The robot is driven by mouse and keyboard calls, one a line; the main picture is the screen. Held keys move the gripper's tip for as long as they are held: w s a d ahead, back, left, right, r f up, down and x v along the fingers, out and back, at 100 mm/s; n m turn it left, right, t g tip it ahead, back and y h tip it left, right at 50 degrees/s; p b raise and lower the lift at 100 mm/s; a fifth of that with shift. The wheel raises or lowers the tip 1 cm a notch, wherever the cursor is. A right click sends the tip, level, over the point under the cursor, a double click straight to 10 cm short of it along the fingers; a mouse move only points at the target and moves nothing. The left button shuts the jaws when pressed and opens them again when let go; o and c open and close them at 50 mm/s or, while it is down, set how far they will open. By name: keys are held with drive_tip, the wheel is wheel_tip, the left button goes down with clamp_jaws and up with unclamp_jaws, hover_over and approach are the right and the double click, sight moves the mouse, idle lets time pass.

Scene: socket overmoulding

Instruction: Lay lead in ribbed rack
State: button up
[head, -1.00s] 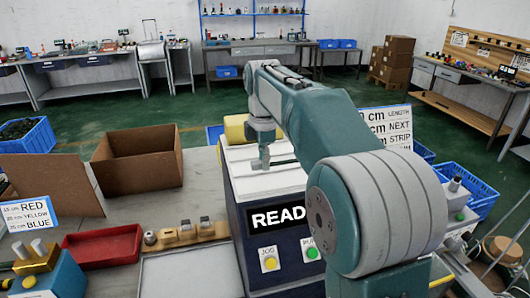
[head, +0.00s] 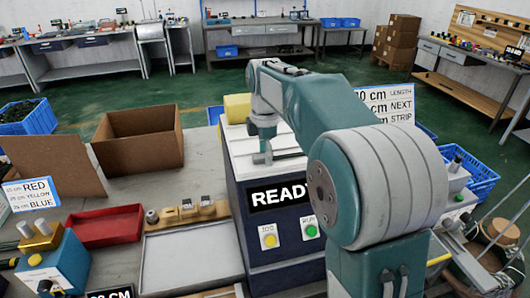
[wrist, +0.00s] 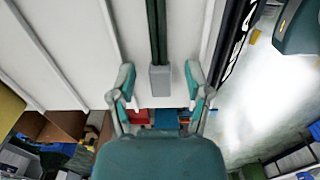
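A lead shows in the wrist view as a dark paired cable (wrist: 157,30) ending in a grey plug (wrist: 160,79). It runs along a pale surface with raised ridges (wrist: 70,45), seemingly the ribbed rack on top of the machine. My gripper (wrist: 160,90) is open, with one finger on each side of the plug and a visible gap on both sides. Whether the lead rests on the surface is unclear. In the head view my gripper (head: 262,157) is low over the machine's pale top (head: 240,150), and the lead cannot be made out there.
The machine has a READY display (head: 278,195) and two front buttons. A red tray (head: 104,226), an open cardboard box (head: 138,150) and a flat grey tray (head: 190,262) lie to the left. A blue crate (head: 475,178) stands at the right.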

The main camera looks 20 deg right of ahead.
wheel_tip(320, 180, up, 11)
drive_tip(key=s+r+m+t, duration=0.1)
drive_tip(key=s+m+t, duration=0.1)
drive_tip(key=s+m, duration=0.4)
drive_tip(key=s+f+m+t, duration=0.1)
drive_tip(key=s+f+m, duration=0.5)
drive_tip(key=s, duration=0.4)
drive_tip(key=s+f+m+t, duration=0.2)
drive_tip(key=s+f+m, duration=0.4)
drive_tip(key=s, duration=0.5)
drive_tip(key=shift+f+t, duration=0.3)
drive_tip(key=shift+f, duration=0.55)
drive_tip(key=shift+s, duration=0.1)
